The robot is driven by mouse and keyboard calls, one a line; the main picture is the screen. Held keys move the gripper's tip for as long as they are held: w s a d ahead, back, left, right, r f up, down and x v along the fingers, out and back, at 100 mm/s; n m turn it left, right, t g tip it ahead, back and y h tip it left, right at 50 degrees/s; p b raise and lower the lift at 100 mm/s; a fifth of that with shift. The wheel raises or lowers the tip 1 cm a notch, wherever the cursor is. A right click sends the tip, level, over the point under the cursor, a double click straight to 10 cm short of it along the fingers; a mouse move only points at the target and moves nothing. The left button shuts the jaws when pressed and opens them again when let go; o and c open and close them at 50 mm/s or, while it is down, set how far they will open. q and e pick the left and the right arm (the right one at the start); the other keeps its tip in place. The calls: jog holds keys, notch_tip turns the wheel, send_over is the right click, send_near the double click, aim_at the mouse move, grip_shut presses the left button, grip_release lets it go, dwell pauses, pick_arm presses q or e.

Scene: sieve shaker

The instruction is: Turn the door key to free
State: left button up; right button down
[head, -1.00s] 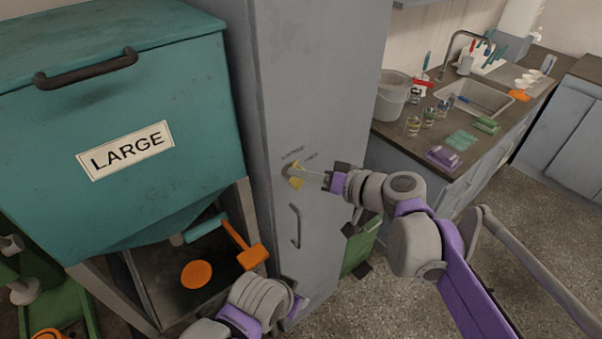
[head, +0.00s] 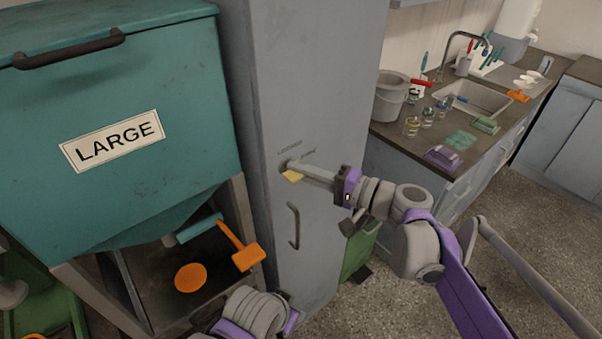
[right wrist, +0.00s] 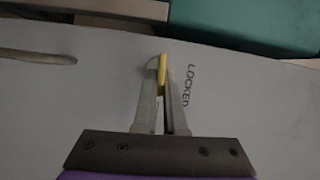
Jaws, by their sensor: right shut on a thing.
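The yellow door key (head: 292,176) sits in the lock on the front of the tall grey cabinet (head: 318,80), above its handle. My right gripper (head: 309,174) reaches in from the right and is shut on the key. In the right wrist view the key (right wrist: 162,70) shows nearly edge-on between the fingertips (right wrist: 164,98), with a round lock face partly visible behind it. The word LOCKED (right wrist: 191,86) is printed just right of the key there. Small lettering (head: 291,146) above the lock is too blurred to read in the head view. My left gripper is out of view.
A dark vertical handle (head: 294,226) is on the cabinet front below the lock. A teal bin marked LARGE (head: 110,138) stands to the left, with an orange scoop (head: 240,249) under it. A counter with a sink (head: 474,98) is at the right.

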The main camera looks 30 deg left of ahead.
jog(key=shift+m, duration=0.5)
jog(key=c, duration=1)
grip_release()
jog(key=d+b, duration=0.1)
jog(key=d, duration=1)
jog(key=shift+f, duration=0.1)
jog(key=shift+a, duration=0.1)
